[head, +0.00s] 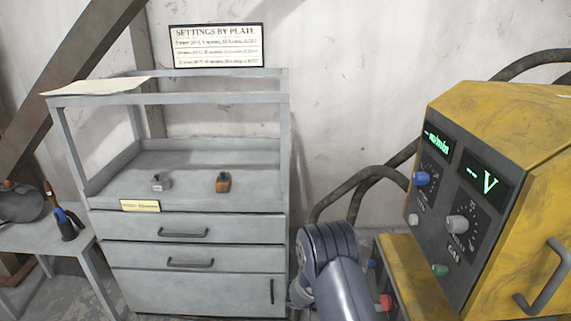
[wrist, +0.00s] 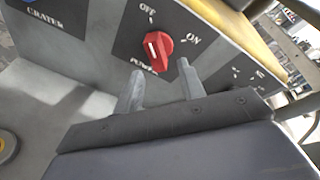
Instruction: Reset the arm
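In the wrist view my gripper (wrist: 160,68) is open, its two grey fingers apart with nothing held between them. A red power knob (wrist: 158,48) with a white mark shows just beyond the fingertips, on a grey panel with OFF and ON labels. I cannot tell whether a finger touches the panel. In the head view my arm (head: 335,268) reaches down at the lower middle, left of the yellow machine (head: 500,120). My gripper is not visible there.
The machine has lit displays, a blue knob (head: 421,178), a grey knob (head: 457,224) and a handle (head: 543,277). A grey drawer cabinet (head: 190,250) stands left, holding two small blocks on its shelf. Dark cables (head: 370,175) loop behind the machine.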

